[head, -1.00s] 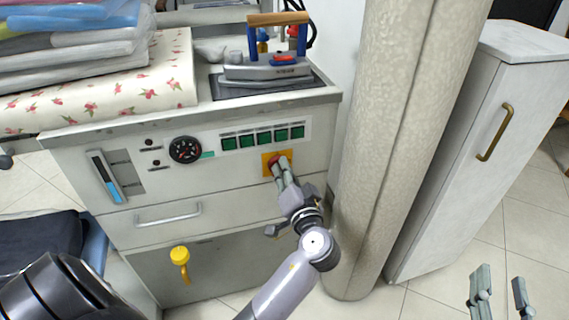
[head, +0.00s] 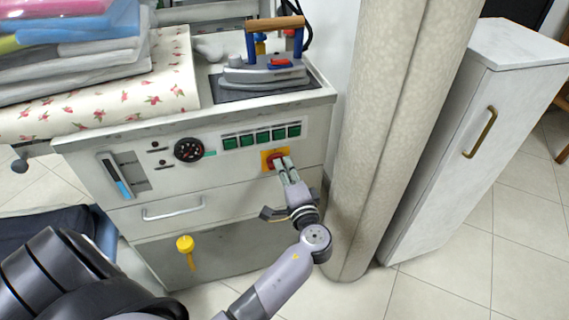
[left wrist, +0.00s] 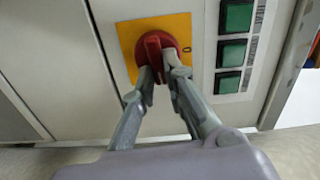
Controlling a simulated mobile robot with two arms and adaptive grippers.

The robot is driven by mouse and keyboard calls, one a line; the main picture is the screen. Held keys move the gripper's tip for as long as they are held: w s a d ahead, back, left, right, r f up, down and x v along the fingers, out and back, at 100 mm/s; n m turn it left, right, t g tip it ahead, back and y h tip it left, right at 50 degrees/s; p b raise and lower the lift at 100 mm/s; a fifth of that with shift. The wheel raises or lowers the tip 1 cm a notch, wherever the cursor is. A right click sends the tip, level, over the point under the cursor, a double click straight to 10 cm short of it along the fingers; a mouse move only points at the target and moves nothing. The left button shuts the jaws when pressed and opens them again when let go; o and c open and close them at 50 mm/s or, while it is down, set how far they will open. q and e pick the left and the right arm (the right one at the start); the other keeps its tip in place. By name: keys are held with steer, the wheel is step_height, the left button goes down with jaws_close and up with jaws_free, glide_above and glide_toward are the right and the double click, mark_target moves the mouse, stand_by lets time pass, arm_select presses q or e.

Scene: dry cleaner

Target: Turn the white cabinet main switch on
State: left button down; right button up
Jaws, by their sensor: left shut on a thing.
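The main switch is a red rotary knob (head: 274,159) on a yellow plate, on the front of the white cabinet (head: 225,180). It also shows in the left wrist view (left wrist: 154,44), with its raised grip running roughly up and down in that picture and a small mark on the plate to its right. My left gripper (head: 283,164) is shut on the red knob; in the left wrist view its fingers (left wrist: 159,68) sit on either side of the grip. The fingers hide part of the knob in the head view. My right gripper is not in view.
An iron (head: 264,70) stands on top. A yellow handle (head: 186,246) sticks out lower down. A thick column (head: 395,130) and a tall pale cabinet (head: 455,150) stand to the right.

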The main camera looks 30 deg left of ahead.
arm_select(q)
steer(key=shift+m+p, duration=0.3)
steer(key=shift+m, duration=0.2)
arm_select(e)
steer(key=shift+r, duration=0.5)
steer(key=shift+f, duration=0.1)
arm_select(q)
steer(key=shift+f, duration=0.1)
steer(key=c, duration=1.6)
jaws_free()
steer(key=shift+c, duration=0.2)
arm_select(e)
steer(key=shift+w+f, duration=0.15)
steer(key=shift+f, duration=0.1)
